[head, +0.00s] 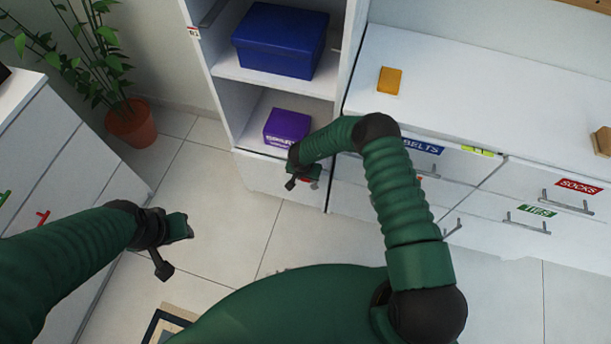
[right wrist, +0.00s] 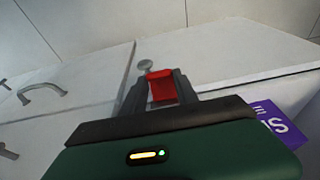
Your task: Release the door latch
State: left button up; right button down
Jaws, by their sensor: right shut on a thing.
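A small red latch (right wrist: 162,87) sits between the two dark fingers of my right gripper (right wrist: 156,90) in the right wrist view, and the fingers are shut on it. In the head view my right gripper (head: 304,182) is at the white front panel below the purple box, with a bit of red (head: 313,184) showing beside it. The latch is mostly hidden there. My left gripper (head: 174,240) hangs over the floor at the left, away from the wardrobe.
A purple box (head: 287,127) and a blue box (head: 280,40) stand on the open shelves. The white drawer unit (head: 480,100) at right has handles and labels, with a yellow block (head: 390,80) on top. A potted plant (head: 130,122) stands at left. Tiled floor (head: 215,200) is clear.

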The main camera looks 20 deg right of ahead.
jog(key=shift+w+r, duration=0.1)
jog(key=shift+w, duration=0.05)
dwell(0.3)
jog(key=c, duration=0.9)
grip_release()
jog(key=shift+c, duration=0.2)
jog(key=p+v, duration=0.5)
jog(key=v, duration=1.1)
jog(key=shift+r, duration=0.35)
jog(key=shift+w, duration=0.1)
